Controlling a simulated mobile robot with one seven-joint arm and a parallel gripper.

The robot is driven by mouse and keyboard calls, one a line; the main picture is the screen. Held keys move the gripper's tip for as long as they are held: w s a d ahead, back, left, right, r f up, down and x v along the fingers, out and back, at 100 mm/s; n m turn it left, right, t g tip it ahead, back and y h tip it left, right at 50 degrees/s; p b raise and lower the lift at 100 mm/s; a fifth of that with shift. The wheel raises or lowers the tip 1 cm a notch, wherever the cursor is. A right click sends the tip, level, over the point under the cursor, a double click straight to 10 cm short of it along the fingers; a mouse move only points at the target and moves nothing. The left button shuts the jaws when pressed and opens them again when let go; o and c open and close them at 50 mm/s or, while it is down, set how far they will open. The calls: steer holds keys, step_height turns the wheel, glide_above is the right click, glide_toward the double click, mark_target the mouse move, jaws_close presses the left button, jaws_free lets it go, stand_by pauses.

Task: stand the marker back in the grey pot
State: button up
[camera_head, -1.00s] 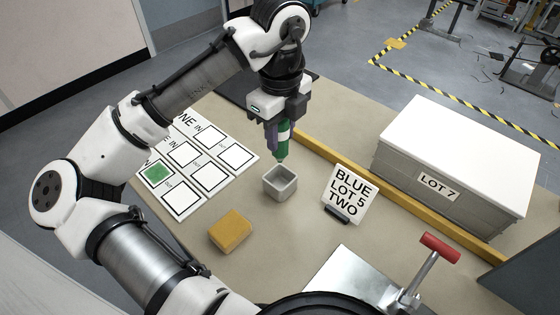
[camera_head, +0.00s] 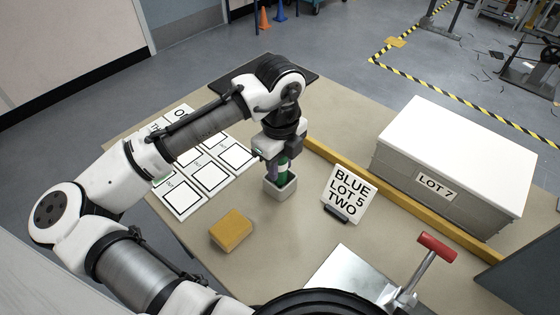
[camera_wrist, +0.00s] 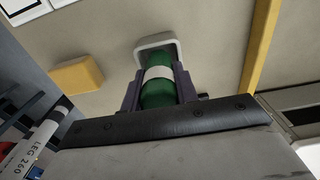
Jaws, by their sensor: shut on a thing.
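The marker is green with a white band; in the wrist view the marker (camera_wrist: 158,92) is between the two fingers of my gripper (camera_wrist: 160,88). In the head view my gripper (camera_head: 276,168) is shut on the marker (camera_head: 282,172), directly above the small grey pot (camera_head: 281,191). The marker's lower end is inside the pot's opening, and the marker looks upright. In the wrist view the pot's rim (camera_wrist: 150,41) shows around the marker's far end. Whether the marker touches the pot's floor is hidden.
A yellow-brown block (camera_head: 231,230) lies left of the pot. A sign reading BLUE LOT 5 TWO (camera_head: 349,194) stands close on its right. A yellow rail (camera_head: 400,199) runs behind, before the grey LOT 7 box (camera_head: 450,160).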

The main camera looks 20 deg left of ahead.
steer(key=shift+f, duration=0.2)
steer(key=o, duration=1)
steer(key=shift+c, duration=0.2)
steer(key=shift+b, duration=0.3)
step_height(320, 180, up, 14)
steer(key=shift+b, duration=0.3)
